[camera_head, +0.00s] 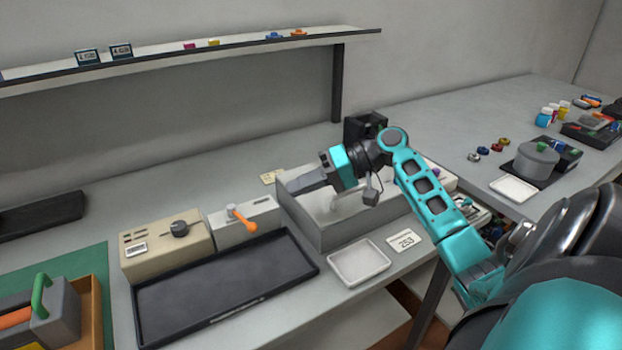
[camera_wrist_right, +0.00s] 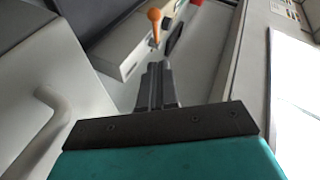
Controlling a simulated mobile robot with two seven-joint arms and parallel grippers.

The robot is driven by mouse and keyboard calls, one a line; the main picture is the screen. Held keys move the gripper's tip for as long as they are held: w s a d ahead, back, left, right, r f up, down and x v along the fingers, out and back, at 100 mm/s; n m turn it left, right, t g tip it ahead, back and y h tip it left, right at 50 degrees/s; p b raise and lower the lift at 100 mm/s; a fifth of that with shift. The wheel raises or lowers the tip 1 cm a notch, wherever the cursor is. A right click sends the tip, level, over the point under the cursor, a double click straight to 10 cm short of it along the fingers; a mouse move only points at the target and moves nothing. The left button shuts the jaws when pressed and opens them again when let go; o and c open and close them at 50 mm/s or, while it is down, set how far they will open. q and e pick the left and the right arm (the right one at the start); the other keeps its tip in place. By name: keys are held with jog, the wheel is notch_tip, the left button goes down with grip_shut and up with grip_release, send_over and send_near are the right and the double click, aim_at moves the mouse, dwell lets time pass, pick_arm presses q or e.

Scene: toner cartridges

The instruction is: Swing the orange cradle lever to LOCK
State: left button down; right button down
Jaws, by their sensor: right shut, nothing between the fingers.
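The orange cradle lever (camera_head: 242,221) is mounted on a light grey block (camera_head: 255,212) behind the black tray. Its arm slants toward the front right in the head view. The orange lever (camera_wrist_right: 154,20) also shows at the top of the right wrist view, ahead of my fingers. My right gripper (camera_head: 291,189) is to the right of the lever, above the left end of a grey open box, and is shut and empty. In the right wrist view its closed fingertips (camera_wrist_right: 156,68) are apart from the lever. No LOCK marking is readable. My left gripper is not in view.
A beige box with a dark knob (camera_head: 165,245) stands left of the lever block. A black tray (camera_head: 225,285) lies in front. The grey open box (camera_head: 322,240) stands to the right, with a small white tray (camera_head: 358,262) before it. A shelf (camera_head: 200,52) runs above.

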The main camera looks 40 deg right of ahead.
aim_at(248, 222)
jog(key=a+f, duration=0.1)
jog(key=a, duration=0.1)
jog(key=w+a+f, duration=0.1)
jog(key=a, duration=0.1)
jog(key=w+a+f, duration=0.1)
jog(key=a, duration=0.1)
jog(key=shift+a+f+p, duration=0.3)
jog(key=shift+f+p, duration=0.05)
jog(key=shift+f, duration=0.05)
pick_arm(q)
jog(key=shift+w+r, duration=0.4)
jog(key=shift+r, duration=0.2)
pick_arm(e)
jog(key=shift+a+f, duration=0.15)
